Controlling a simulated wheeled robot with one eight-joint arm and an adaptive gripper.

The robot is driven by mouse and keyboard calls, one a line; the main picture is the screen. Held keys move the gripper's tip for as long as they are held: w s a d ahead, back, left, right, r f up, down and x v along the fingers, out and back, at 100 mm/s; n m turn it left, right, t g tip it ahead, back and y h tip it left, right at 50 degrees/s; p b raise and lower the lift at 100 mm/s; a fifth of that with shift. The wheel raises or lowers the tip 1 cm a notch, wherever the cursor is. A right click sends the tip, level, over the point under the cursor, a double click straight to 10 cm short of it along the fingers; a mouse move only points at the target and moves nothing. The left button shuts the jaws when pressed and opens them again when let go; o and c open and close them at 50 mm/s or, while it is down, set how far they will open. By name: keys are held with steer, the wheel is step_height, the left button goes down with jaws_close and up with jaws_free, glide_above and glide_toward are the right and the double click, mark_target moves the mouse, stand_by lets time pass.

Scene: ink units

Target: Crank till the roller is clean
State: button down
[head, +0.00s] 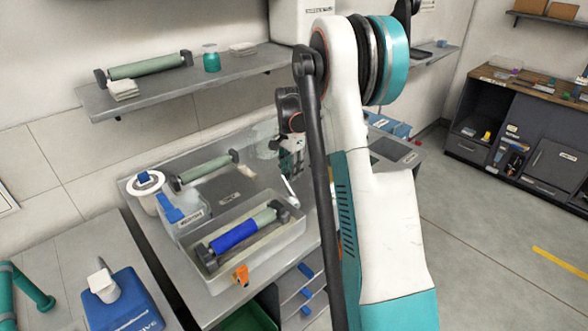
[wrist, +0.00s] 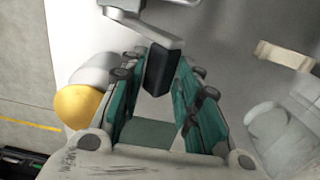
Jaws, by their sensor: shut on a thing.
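The roller (head: 235,235) lies in a pale wash tray (head: 264,251) on the bench in the head view. Its left part is covered in blue ink, and its right part is bare pale green. In the wrist view a black crank grip (wrist: 160,69) on a grey metal crank arm (wrist: 146,30) sits between the green fingers of my gripper (wrist: 160,95). My gripper is shut on this grip. In the head view my gripper (head: 291,162) is above the tray's right end, partly hidden by my arm.
A second green roller (head: 205,170) lies behind the tray, and another (head: 147,67) lies on the wall shelf (head: 190,87). A white tub with a blue item (head: 172,214) stands left of the tray.

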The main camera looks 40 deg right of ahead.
steer(key=shift+w+f, duration=0.2)
steer(key=shift+f, duration=0.05)
stand_by(0.4)
steer(key=c, duration=1.4)
jaws_free()
steer(key=shift+w, duration=0.1)
steer(key=shift+w+f, duration=0.15)
step_height(320, 180, up, 12)
